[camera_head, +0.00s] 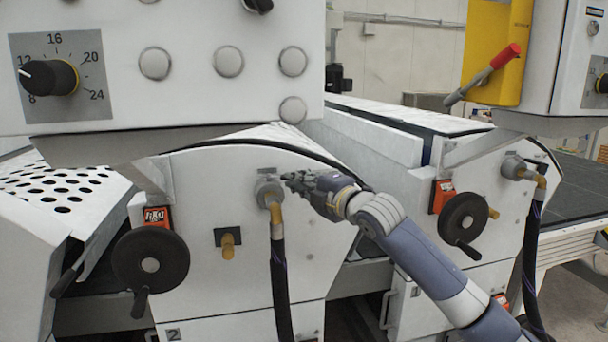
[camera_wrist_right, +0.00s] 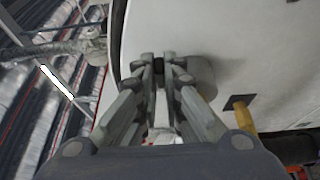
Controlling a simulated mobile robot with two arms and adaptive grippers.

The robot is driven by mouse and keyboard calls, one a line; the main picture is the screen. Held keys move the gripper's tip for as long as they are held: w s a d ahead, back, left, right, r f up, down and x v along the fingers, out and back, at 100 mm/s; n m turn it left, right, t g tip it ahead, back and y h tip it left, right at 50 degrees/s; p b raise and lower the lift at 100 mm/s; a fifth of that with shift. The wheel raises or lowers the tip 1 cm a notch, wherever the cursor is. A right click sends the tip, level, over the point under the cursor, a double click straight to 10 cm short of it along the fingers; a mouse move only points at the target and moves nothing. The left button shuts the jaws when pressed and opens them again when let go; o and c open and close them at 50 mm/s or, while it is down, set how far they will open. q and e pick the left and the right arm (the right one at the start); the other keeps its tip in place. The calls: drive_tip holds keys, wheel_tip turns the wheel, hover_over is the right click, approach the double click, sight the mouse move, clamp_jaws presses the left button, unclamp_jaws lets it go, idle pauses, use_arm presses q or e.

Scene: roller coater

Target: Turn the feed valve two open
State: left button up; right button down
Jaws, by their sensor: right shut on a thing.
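The feed valve (camera_head: 268,190) is a grey round body on the white front panel of the left machine, which bears a small "2" plate low down. A brass elbow and a black hose hang below it. My right gripper (camera_head: 289,179) reaches in from the right, with its fingertips at the valve's right side. In the right wrist view the valve body (camera_wrist_right: 197,76) is just beyond the fingers, and my right gripper (camera_wrist_right: 160,68) is shut on a small dark piece, the valve's handle. The fingers hide most of the handle, so its exact angle cannot be told. My left gripper is not in view.
A black handwheel (camera_head: 150,260) and a brass-coloured stub (camera_head: 228,245) are on the same panel, left of the hose. A similar valve (camera_head: 513,167) and handwheel (camera_head: 463,219) are on the right machine. A white control box (camera_head: 190,60) overhangs the left panel.

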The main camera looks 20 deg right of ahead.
drive_tip(key=shift+s+a+f+m+t+h, duration=0.1)
drive_tip(key=shift+s+a+m+h, duration=0.15)
drive_tip(key=shift+m+h, duration=0.35)
drive_tip(key=shift+s+a+r+m+t+h, duration=0.1)
drive_tip(key=shift+s+a+m+h, duration=0.2)
drive_tip(key=shift+h, duration=0.55)
drive_tip(key=shift+s+a+f+m+t+h, duration=0.1)
drive_tip(key=shift+a+m+h, duration=0.15)
drive_tip(key=shift+m+h, duration=0.4)
drive_tip(key=shift+h, duration=0.4)
drive_tip(key=c, duration=1.7)
unclamp_jaws()
drive_tip(key=shift+s, duration=6.05)
drive_tip(key=shift+c, duration=0.4)
